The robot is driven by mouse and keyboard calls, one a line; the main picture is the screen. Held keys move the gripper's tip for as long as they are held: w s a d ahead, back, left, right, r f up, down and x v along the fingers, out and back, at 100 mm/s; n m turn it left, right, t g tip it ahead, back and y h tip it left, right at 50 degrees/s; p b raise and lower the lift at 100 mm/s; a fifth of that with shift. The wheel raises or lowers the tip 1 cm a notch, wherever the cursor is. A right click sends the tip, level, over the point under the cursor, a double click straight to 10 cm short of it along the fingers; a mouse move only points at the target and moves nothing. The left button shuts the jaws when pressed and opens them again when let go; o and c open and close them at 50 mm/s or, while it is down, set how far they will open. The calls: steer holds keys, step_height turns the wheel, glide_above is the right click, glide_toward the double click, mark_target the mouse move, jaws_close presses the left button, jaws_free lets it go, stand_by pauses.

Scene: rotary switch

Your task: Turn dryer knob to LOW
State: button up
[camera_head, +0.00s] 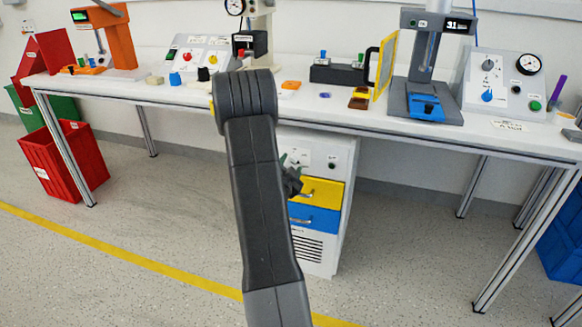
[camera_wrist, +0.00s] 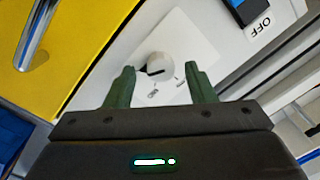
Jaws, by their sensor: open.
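The dryer knob (camera_wrist: 158,66) is a round pale dial with a dark pointer mark, on a white plate (camera_wrist: 196,42) in the wrist view. Small labels sit beside it, too small to read. My gripper (camera_wrist: 160,68) is open; its two green fingers appear on either side of the knob, apart from it in the picture. I cannot tell how far the fingertips are from the panel. In the head view, my gripper (camera_head: 291,182) is in front of the white cabinet (camera_head: 338,190) under the table, mostly hidden by my arm; the knob is not clear there.
The cabinet has a yellow drawer (camera_head: 326,191) and a blue drawer (camera_head: 314,218) below the panel. The yellow drawer's metal handle (camera_wrist: 38,32) is close in the wrist view. An OFF label (camera_wrist: 260,26) is at upper right. The workbench (camera_head: 400,117) overhangs the cabinet.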

steer(key=shift+w+d, duration=0.1)
steer(key=shift+w, duration=0.15)
steer(key=c, duration=1)
